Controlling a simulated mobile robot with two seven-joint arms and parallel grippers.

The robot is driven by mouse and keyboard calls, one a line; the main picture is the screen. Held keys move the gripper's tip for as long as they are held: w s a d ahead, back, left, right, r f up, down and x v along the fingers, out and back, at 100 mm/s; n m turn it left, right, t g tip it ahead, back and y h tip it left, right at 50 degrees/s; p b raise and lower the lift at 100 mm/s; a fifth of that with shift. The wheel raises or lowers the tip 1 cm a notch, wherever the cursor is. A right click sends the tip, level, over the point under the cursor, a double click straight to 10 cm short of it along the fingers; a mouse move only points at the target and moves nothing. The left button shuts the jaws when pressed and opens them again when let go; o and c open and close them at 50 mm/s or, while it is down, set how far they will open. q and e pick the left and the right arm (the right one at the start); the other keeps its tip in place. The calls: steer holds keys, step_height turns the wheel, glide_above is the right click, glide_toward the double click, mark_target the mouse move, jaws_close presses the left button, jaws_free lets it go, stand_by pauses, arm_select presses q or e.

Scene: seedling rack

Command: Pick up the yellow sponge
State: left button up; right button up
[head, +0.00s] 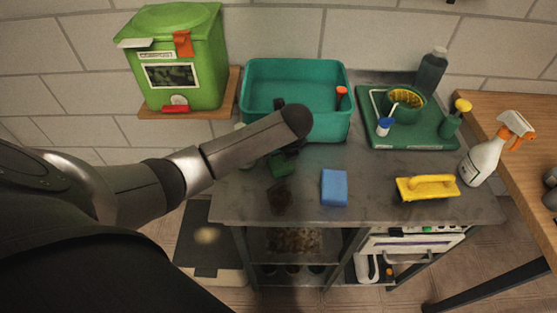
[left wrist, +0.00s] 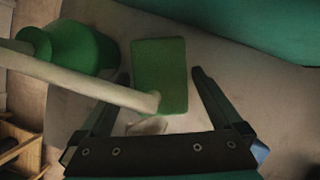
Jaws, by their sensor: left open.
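No plain yellow sponge block shows clearly. A yellow block with a raised handle (head: 427,187) lies at the right front of the grey bench, far to the right of my left gripper. A blue sponge (head: 334,188) lies at the front middle. My left gripper (left wrist: 162,82) is open, pointing down over the bench in front of the teal tub. A flat green block (left wrist: 160,70), sponge-like, lies between and beyond its fingers, with nothing gripped. In the head view my arm largely hides this gripper. My right gripper is not in view.
A teal tub (head: 262,115) stands behind my left gripper. A green tool with a pale handle (left wrist: 85,80) crosses beside the left finger. A green tray (head: 430,136) with bottles and a pot stands back right. A spray bottle (head: 484,160) stands at the right edge.

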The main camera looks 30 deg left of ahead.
mark_target(279, 158)
arm_select(q)
steer(key=shift+f+p, duration=0.2)
steer(key=shift+p, duration=0.15)
stand_by(0.5)
steer(key=shift+c, duration=0.2)
steer(key=c, duration=1.2)
steer(key=shift+c, duration=0.2)
steer(key=shift+r+b, duration=0.15)
steer(key=shift+b, duration=0.3)
step_height(279, 158, up, 8)
steer(key=shift+s+f+p, duration=0.1)
steer(key=shift+p, duration=1.05)
steer(key=s+d+p, duration=0.1)
steer(key=s+d, duration=0.4)
steer(key=s, duration=0.3)
steer(key=s+d, duration=0.5)
steer(key=s, duration=0.4)
steer(key=shift+d+f+p, duration=0.25)
steer(key=shift+f+p, duration=0.05)
steer(key=shift+p, duration=0.05)
